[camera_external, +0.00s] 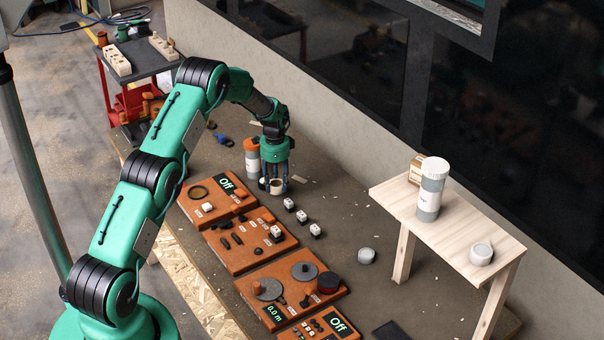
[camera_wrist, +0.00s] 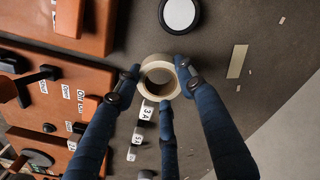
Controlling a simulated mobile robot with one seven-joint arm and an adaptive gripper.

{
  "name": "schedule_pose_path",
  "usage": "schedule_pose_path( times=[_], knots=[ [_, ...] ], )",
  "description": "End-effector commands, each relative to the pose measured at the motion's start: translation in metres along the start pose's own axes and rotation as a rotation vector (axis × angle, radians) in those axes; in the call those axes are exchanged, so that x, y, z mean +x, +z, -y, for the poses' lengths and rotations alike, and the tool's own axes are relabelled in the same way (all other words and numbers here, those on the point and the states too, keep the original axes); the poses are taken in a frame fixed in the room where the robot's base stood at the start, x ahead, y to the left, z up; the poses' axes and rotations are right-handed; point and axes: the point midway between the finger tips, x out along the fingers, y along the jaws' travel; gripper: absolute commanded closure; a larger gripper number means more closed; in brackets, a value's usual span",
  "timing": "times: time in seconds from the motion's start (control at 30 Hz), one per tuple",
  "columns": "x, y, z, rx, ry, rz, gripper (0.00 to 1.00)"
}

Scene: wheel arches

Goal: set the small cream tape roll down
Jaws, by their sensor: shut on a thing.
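My gripper (camera_external: 275,178) is shut on the small cream tape roll (camera_external: 278,187), pointing down over the dark workbench. In the wrist view my gripper (camera_wrist: 160,80) has its dark blue fingers around the roll (camera_wrist: 159,58), and the roll's open hole faces the camera. In the outside view the roll is low, close to the bench top; I cannot tell whether it touches it. The fingers partly hide its sides.
Small white labelled blocks (camera_external: 301,216) and orange panels (camera_external: 218,195) are nearby. A wooden stand (camera_external: 455,238) stands at right.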

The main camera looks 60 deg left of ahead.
Motion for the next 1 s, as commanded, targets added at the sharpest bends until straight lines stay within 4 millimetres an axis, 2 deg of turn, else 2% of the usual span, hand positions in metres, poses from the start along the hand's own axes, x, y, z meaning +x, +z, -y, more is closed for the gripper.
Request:
schedule_pose_path(
  times=[0.4, 0.9, 0.93, 1.0],
  knots=[
    [0.034, 0.000, 0.000, 0.000, 0.001, 0.000, 0.85],
    [0.041, 0.000, 0.000, 0.000, 0.000, 0.000, 0.85],
    [0.041, 0.000, 0.000, 0.000, 0.000, 0.000, 0.59],
    [0.040, 0.000, 0.000, 0.000, 0.000, 0.000, 0.45]
  ],
)
